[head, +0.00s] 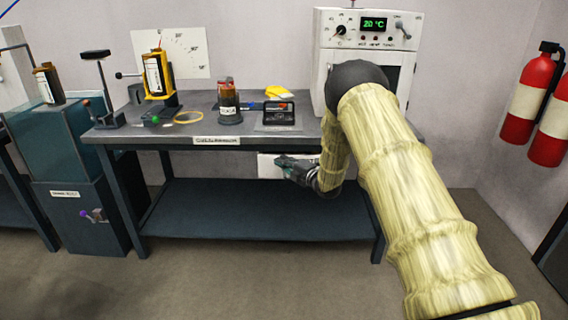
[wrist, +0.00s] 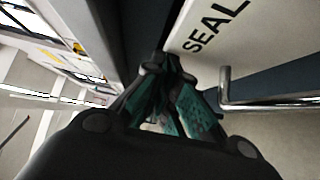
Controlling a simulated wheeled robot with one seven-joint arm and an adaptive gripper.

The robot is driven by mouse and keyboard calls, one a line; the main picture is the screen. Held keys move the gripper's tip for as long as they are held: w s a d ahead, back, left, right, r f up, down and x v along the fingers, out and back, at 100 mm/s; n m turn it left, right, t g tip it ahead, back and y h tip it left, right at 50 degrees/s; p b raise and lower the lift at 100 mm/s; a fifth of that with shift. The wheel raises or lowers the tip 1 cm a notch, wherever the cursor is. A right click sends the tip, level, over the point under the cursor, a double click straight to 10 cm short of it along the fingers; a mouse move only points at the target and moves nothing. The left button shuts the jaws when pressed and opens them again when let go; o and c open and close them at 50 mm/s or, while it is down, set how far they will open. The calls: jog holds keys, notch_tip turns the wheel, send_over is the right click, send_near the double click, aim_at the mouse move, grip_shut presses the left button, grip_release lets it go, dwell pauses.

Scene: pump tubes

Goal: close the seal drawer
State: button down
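The seal drawer (head: 268,166) shows as a white front under the workbench's front edge, partly hidden by my gripper and forearm. In the wrist view its white face (wrist: 250,38) carries the label "SEAL", and a metal bar handle (wrist: 226,92) is at the right. How far the drawer stands out from the bench I cannot tell. My gripper (head: 286,163) is at the drawer, below bench-top height. In the wrist view the gripper's (wrist: 168,72) dark fingers with teal pads come together at the tips, beside the drawer face, with nothing seen between them. The handle is apart from them.
The workbench (head: 225,154) has a lower shelf (head: 250,210). On top are a red-and-black container (head: 229,100), a dark panel (head: 278,115), a yellow ring (head: 188,117) and a white oven (head: 330,60). Fire extinguishers (head: 528,98) hang at right. The floor in front is clear.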

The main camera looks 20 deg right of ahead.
jog(key=s+a+p+v, duration=0.1)
jog(key=a+p+v, duration=0.15)
jog(key=v, duration=1.05)
jog(key=s+a+f+m+g+h, duration=0.2)
jog(key=s+a+f+m+g, duration=0.15)
jog(key=s+f+m, duration=0.55)
jog(key=s+a+f+m+g+h, duration=0.2)
jog(key=s+a+f+h, duration=0.15)
jog(key=s+f, duration=0.6)
jog(key=s+a+f+m+g, duration=0.35)
jog(key=s+f, duration=0.35)
jog(key=s, duration=0.4)
jog(key=s+a+f+m+g, duration=0.3)
jog(key=s+f+m, duration=0.25)
jog(key=s, duration=0.65)
jog(key=s+a+m+g+h, duration=0.1)
jog(key=s+a+m+g, duration=0.25)
jog(key=s, duration=1.15)
notch_tip(320, 180, up, 21)
jog(key=g+p, duration=0.1)
jog(key=p, duration=1.9)
